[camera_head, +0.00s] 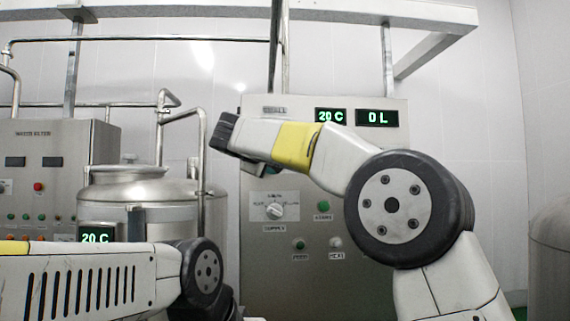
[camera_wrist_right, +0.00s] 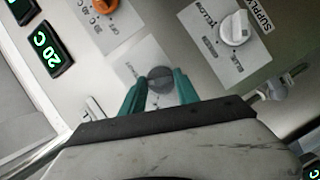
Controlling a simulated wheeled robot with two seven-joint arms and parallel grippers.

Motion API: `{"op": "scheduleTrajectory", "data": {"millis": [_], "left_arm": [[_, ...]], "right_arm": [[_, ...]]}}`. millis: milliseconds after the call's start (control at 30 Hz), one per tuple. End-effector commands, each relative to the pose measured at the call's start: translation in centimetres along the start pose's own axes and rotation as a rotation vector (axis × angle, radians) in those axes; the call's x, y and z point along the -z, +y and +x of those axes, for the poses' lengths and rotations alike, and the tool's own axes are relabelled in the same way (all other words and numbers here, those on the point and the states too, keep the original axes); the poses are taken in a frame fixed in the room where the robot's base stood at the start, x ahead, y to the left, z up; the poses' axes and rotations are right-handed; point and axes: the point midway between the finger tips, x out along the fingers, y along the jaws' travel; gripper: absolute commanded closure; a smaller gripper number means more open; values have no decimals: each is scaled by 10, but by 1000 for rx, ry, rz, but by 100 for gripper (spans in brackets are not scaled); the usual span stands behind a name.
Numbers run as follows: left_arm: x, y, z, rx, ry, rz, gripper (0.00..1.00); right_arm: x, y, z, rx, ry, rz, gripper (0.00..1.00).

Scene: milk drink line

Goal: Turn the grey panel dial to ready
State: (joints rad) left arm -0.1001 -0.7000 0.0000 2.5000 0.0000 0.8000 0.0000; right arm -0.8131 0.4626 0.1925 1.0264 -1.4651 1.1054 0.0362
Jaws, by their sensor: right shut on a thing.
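The grey dial (camera_wrist_right: 159,74) shows in the right wrist view on a white label plate on the panel. My right gripper (camera_wrist_right: 161,86) has its two teal fingers on either side of the dial and is shut on it. The lettering around the dial is too blurred or covered to read, so its setting cannot be told. In the head view my right arm reaches left across the grey panel (camera_head: 364,190) and hides the dial. My left arm is low at the left of the head view, and its gripper is not in view.
A white supply knob (camera_wrist_right: 235,29) and an orange knob (camera_wrist_right: 106,5) sit near the dial. The supply knob also shows in the head view (camera_head: 275,211), with buttons below it. A steel tank (camera_head: 150,205) and a water filter cabinet (camera_head: 60,170) stand left of the panel.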

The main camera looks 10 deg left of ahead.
Motion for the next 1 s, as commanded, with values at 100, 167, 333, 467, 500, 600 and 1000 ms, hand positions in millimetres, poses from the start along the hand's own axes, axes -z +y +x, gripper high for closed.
{"op": "scheduleTrajectory", "data": {"millis": [100, 167, 333, 467, 500, 600, 1000], "left_arm": [[0, 0, 0, 0, 0, 0, 64], [0, 0, 0, 0, 0, 0, 64], [0, 0, 0, 0, 0, 0, 64], [0, 0, 0, 0, 0, 0, 64], [0, 0, 0, 0, 0, 0, 64], [0, 0, 0, 0, 0, 0, 64], [0, 0, 0, 0, 0, 0, 64]], "right_arm": [[0, 0, 0, 41, -1, 93, 100], [0, 0, 0, 59, -1, 137, 100], [0, 0, 0, 104, -1, 243, 100], [0, 0, 0, 129, -2, 302, 100], [0, 0, 0, 135, -2, 316, 100], [-1, 0, 0, 147, -2, 346, 100], [-1, 0, 0, 161, -3, 380, 100]]}}
